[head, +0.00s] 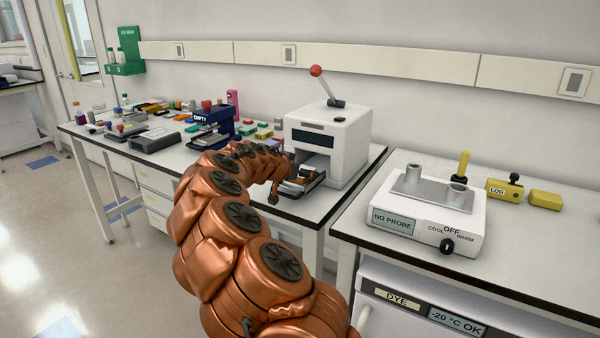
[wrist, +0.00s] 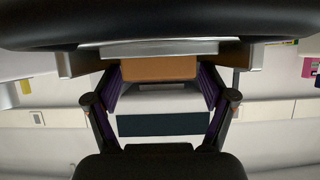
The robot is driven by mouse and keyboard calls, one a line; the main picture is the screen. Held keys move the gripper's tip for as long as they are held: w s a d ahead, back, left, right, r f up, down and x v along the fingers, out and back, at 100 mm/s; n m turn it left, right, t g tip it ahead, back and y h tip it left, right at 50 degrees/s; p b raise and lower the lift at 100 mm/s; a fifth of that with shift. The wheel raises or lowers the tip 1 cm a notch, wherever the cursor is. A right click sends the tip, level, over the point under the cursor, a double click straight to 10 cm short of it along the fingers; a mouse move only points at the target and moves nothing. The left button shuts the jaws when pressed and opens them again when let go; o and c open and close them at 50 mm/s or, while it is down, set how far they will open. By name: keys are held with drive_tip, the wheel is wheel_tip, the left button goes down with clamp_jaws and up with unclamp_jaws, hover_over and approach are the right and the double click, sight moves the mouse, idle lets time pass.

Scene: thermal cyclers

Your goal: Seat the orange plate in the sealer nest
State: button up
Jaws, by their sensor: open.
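The white sealer (head: 343,140) stands on the left bench, its red-knobbed lever raised. Its front opening is uncovered and a dark tray (head: 308,186) extends from it. My gripper (head: 290,176) is at this tray; my arm hides part of the area. In the wrist view, the orange plate (wrist: 160,69) lies against a silver nest part (wrist: 160,48), between the fingers of my open gripper (wrist: 160,88). The fingers are spread on both sides of the plate; I cannot tell whether they touch it or whether it sits fully flat. The sealer's dark panel (wrist: 160,125) shows behind.
A navy device marked EMPTY (head: 212,125) stands left of the sealer, with several coloured racks around it. On the right bench are a white unit marked NO PROBE (head: 425,210) and a yellow LOG block (head: 503,190). A gap separates the benches.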

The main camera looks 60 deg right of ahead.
drive_tip(key=shift+r, duration=0.1)
drive_tip(key=shift+r+p, duration=0.15)
drive_tip(key=shift+p, duration=0.2)
drive_tip(key=b+v, duration=0.2)
drive_tip(key=v, duration=1)
